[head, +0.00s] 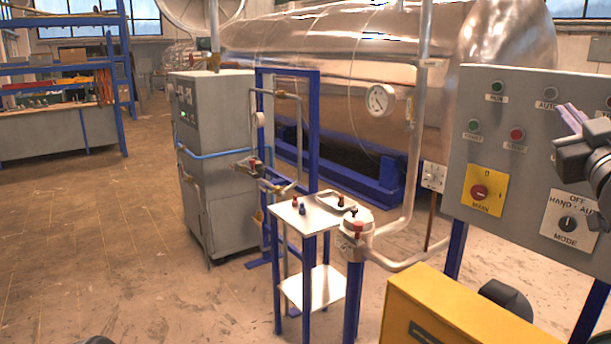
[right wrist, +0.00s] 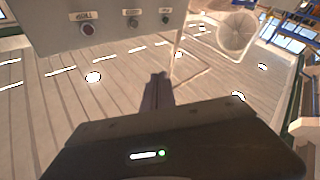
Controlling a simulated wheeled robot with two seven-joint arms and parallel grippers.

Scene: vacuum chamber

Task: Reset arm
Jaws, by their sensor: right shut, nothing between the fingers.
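My right gripper (head: 572,118) is at the right edge of the head view, in front of the upper right part of the grey control panel (head: 512,232). Its fingers are closed with nothing between them. In the right wrist view the closed fingers (right wrist: 157,90) point away from the camera, with the panel's edge and its buttons above them. The gripper hides part of the panel's right side. I cannot tell from the head view whether it touches the panel. My left gripper does not show in the head view.
The panel carries a yellow main switch (head: 484,190) and a mode knob (head: 567,223). A yellow box (head: 455,310) stands below it. A small white-topped stand (head: 315,215), a valve with pipes (head: 356,230), a grey cabinet (head: 215,150) and a large metal tank (head: 330,60) stand further back. Floor at left is clear.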

